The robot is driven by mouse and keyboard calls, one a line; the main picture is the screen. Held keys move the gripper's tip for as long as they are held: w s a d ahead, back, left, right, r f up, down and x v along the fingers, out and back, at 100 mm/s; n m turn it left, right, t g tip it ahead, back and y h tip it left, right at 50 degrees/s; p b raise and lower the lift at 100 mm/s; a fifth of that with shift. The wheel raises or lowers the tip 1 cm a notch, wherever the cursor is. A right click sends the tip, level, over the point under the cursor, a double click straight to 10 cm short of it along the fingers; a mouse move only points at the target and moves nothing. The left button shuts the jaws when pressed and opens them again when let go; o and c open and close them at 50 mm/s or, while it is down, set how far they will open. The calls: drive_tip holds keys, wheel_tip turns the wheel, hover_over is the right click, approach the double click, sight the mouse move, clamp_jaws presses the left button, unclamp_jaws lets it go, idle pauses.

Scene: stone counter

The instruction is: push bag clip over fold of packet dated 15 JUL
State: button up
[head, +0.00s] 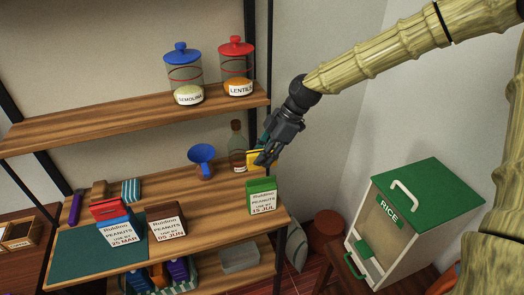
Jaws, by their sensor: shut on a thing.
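The packet dated 15 JUL (262,204) stands upright near the right end of the wooden shelf, white-labelled with a green top. My gripper (262,160) is above and just behind it in the picture, pointing down. It is shut on a small yellow piece (253,158), which looks like the bag clip; the fingers hide part of it. The yellow piece appears apart from the packet's green top. How far apart in depth I cannot tell.
A bottle (237,145) stands close left of my gripper, with a blue funnel (202,160) beyond it. Packets dated 05 JUN (167,227) and 25 MAR (121,232) stand left, by a green mat (85,252). Jars fill the upper shelf's right end; a rice bin (412,215) stands right.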

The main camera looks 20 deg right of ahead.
sight(263, 178)
drive_tip(key=shift+w+a, duration=0.15)
drive_tip(key=shift+a, duration=0.1)
drive_tip(key=shift+d, duration=0.1)
drive_tip(key=shift+d, duration=0.1)
drive_tip(key=shift+f, duration=0.2)
drive_tip(key=shift+f+b, duration=1.75)
drive_tip(key=shift+f, duration=1.95)
drive_tip(key=o, duration=1)
